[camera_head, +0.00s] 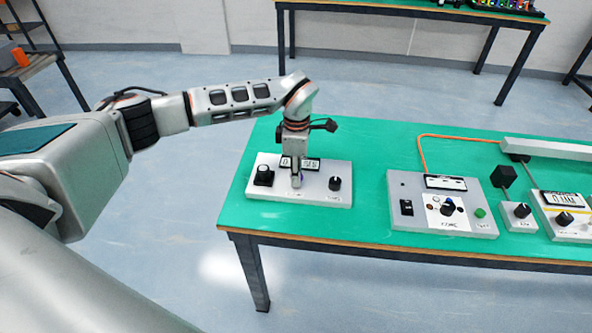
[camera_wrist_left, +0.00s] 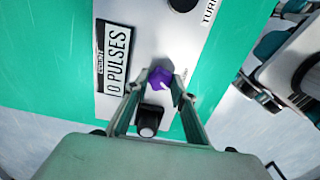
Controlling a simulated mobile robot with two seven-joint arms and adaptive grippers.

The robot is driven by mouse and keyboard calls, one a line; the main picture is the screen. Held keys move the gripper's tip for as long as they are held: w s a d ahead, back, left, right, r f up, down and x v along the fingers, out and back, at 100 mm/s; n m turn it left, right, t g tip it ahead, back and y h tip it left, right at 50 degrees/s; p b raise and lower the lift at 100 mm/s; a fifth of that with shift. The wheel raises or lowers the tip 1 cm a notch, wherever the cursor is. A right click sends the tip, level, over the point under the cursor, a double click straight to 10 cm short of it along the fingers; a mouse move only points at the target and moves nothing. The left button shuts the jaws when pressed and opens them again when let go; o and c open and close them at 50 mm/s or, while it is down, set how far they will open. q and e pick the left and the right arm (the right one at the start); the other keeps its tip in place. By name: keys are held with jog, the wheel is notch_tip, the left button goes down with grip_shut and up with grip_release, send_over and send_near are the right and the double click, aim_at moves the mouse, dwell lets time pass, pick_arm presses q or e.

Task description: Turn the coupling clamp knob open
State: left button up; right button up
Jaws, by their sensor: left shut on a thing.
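A grey-white panel box (camera_head: 320,198) stands at the left end of the green table. My left gripper (camera_head: 297,180) points down at its middle, between two black knobs. In the left wrist view, a small purple knob (camera_wrist_left: 160,77) sits between the fingertips of my left gripper (camera_wrist_left: 159,88), which is shut on it. No label naming it as the coupling clamp knob can be read. In the head view the gripper hides most of this knob. My right gripper is in neither view.
On the same box are a larger black knob (camera_head: 263,175), a small black knob (camera_head: 335,183) and a pulse-count display (camera_wrist_left: 115,55). Another control box (camera_head: 410,215) stands to the right. The green table (camera_head: 365,160) is clear between them.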

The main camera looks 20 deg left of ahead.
pick_arm(q)
jog(key=n+p, duration=0.2)
jog(key=n, duration=0.2)
jog(key=shift+r+n, duration=0.15)
jog(key=shift+n, duration=0.15)
jog(key=n+p, duration=0.2)
jog(key=n, duration=0.1)
jog(key=shift+n, duration=0.3)
jog(key=n+p, duration=0.1)
jog(key=n, duration=0.4)
jog(key=shift+n, duration=0.4)
jog(key=shift+n+p, duration=0.35)
jog(key=shift+n, duration=0.45)
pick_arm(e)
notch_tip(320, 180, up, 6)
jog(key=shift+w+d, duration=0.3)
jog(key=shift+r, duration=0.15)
pick_arm(q)
jog(key=o, duration=1.1)
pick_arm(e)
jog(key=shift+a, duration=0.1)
